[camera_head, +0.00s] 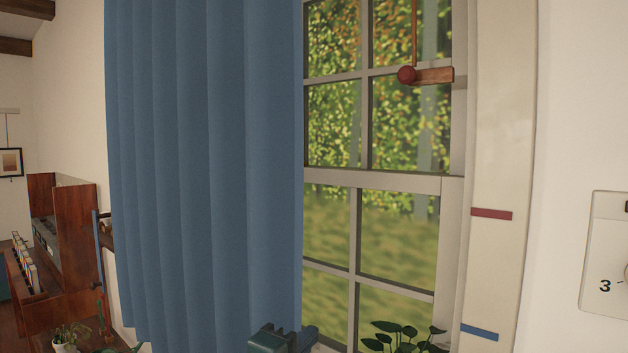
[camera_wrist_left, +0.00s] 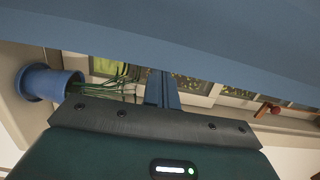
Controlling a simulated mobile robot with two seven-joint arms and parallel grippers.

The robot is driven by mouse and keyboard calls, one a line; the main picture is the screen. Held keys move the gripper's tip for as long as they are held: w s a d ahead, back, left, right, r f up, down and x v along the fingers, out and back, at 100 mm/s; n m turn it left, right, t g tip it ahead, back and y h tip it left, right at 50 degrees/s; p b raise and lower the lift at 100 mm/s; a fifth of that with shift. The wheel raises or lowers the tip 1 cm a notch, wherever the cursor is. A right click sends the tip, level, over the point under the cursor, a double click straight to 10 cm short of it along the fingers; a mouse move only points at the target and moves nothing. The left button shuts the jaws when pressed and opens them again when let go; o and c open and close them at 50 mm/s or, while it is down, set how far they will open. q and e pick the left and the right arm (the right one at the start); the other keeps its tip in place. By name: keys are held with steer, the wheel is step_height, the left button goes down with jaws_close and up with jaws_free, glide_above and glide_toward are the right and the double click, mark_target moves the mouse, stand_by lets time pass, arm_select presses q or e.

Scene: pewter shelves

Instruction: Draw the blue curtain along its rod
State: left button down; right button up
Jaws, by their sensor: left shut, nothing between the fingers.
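The blue curtain (camera_head: 210,150) hangs in long folds over the left part of the window. Its right edge is near the middle of the head view. Its rod is out of view above. My left gripper (camera_head: 308,336) is low at the bottom of the head view, by the curtain's lower right edge. In the left wrist view the curtain (camera_wrist_left: 190,45) spans the top, and the gripper's blue fingers (camera_wrist_left: 161,85) are together, pointing towards its edge. They hold nothing. I cannot tell whether they touch the cloth. My right gripper is not in view.
The window (camera_head: 330,215) is bare right of the curtain. A red knob (camera_head: 407,75) on a wooden piece is at its upper right. A leafy plant (camera_head: 405,335) is at the lower right. A blue pot (camera_wrist_left: 38,82) shows in the wrist view. Wooden shelves (camera_head: 65,235) stand left.

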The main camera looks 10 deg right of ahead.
mark_target(208, 292)
arm_select(q)
steer(key=w+a, duration=0.2)
steer(key=w+a+p, duration=0.1)
steer(key=w, duration=0.1)
steer(key=w+a+p, duration=0.1)
steer(key=w+a, duration=0.1)
steer(key=w, duration=0.1)
steer(key=shift+a, duration=0.3)
steer(key=shift+w+a+p, duration=0.15)
steer(key=shift+w+p, duration=0.1)
steer(key=shift+p, duration=0.1)
steer(key=w+a+p, duration=0.1)
steer(key=w+a, duration=0.1)
steer(key=w+a+p, duration=0.1)
steer(key=w+a, duration=0.1)
steer(key=w, duration=0.1)
steer(key=w+a+p, duration=0.1)
steer(key=w+a, duration=0.1)
steer(key=w, duration=0.1)
steer(key=shift+w+a+r, duration=0.15)
steer(key=shift+w+a, duration=0.05)
steer(key=shift+a, duration=0.1)
steer(key=w+a, duration=0.2)
steer(key=w, duration=0.1)
steer(key=shift+a+f, duration=0.1)
steer(key=shift+f, duration=0.1)
steer(key=shift+w+a, duration=0.35)
steer(key=shift+w, duration=0.05)
steer(key=shift+r, duration=0.1)
